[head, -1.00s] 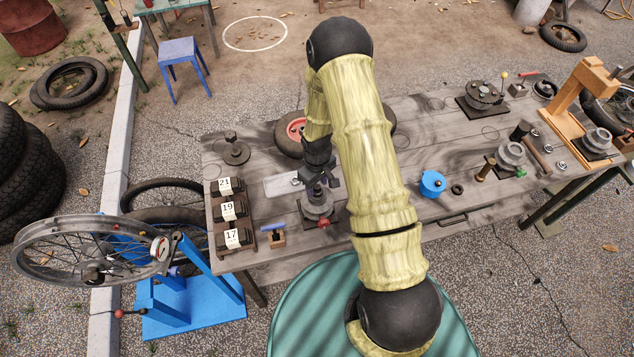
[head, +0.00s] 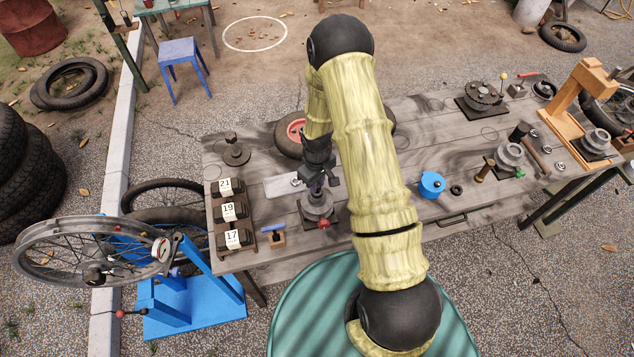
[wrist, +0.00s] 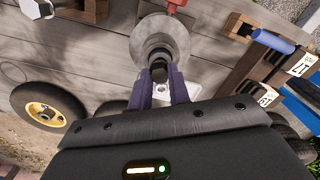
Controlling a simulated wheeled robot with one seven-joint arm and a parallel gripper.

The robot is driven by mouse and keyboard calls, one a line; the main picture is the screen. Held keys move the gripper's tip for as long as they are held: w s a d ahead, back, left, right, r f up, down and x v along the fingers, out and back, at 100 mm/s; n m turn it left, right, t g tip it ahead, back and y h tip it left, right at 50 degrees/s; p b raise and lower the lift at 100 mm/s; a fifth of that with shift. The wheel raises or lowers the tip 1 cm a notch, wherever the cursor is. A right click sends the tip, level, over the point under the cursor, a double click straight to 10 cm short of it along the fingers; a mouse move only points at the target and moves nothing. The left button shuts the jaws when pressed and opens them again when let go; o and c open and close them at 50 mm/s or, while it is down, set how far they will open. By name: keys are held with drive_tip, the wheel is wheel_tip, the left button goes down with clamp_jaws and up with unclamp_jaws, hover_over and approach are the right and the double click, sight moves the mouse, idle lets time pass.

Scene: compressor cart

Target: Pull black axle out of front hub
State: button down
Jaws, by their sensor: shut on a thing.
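The front hub (head: 316,209) is a grey metal piece on a dark square base near the table's front edge, left of my arm. It also shows in the wrist view as a round grey disc (wrist: 172,38). My gripper (head: 317,187) is directly above the hub, pointing down. In the wrist view its purple fingers (wrist: 159,88) are shut on the dark upper end of the black axle (wrist: 158,68). The axle stands upright at the hub's centre. How much of it is inside the hub is hidden.
A red knob (head: 324,224) is at the front of the hub's base. The numbered rack (head: 228,192) and a blue-handled tool (head: 274,229) stand to the left.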

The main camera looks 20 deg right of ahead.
wheel_tip(320, 180, up, 13)
drive_tip(key=p, duration=0.8)
idle(2.7)
drive_tip(key=shift+f, duration=0.1)
idle(0.3)
